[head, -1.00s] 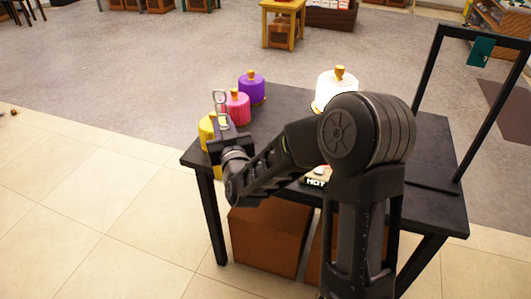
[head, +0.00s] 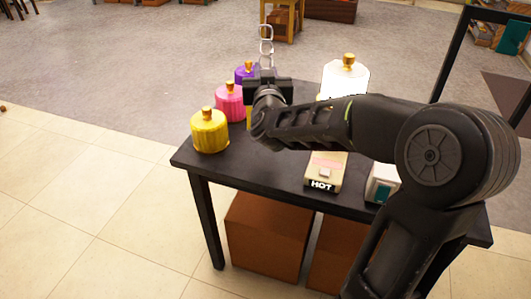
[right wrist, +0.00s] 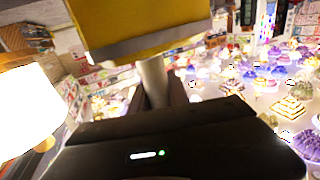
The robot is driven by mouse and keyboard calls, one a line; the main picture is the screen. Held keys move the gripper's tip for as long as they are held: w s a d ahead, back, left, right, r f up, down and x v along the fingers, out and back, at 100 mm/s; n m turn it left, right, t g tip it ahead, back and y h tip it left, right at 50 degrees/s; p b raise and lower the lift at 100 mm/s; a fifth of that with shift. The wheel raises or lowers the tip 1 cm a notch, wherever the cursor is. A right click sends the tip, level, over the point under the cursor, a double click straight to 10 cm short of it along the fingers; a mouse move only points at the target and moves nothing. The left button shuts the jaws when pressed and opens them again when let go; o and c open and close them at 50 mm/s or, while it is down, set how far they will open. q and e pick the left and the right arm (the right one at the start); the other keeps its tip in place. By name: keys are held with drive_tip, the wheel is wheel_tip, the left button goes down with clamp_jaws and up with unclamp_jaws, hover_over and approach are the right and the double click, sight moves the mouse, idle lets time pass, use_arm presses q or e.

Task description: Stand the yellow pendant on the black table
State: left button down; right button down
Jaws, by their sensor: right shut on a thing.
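My right gripper (head: 266,84) is shut on the yellow pendant. A chain (head: 266,42) rises above the fingers, and only a sliver of the pendant's yellow body (head: 249,118) shows below them, behind my arm. In the right wrist view its yellow body with a grey band (right wrist: 145,27) fills the top, and a pale stem (right wrist: 153,82) runs down into my gripper. The pendant is over the black table (head: 222,168); whether its bottom touches the top is hidden. My left gripper is not in view.
A yellow knobbed shade (head: 209,132) stands at the table's left corner, with pink (head: 228,102) and purple (head: 241,73) ones behind. A white shade (head: 345,78) stands at the back. A HOT-marked block (head: 325,173) and a switch box (head: 382,184) lie in front.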

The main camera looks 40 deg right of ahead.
wheel_tip(320, 180, down, 6)
drive_tip(key=shift+r+b, duration=0.25)
drive_tip(key=shift+b, duration=0.35)
drive_tip(key=shift+f, duration=0.35)
drive_tip(key=shift+f+b, duration=0.35)
drive_tip(key=shift+f, duration=1.6)
drive_tip(key=shift+f, duration=0.15)
drive_tip(key=c, duration=1.3)
unclamp_jaws()
drive_tip(key=shift+o, duration=0.2)
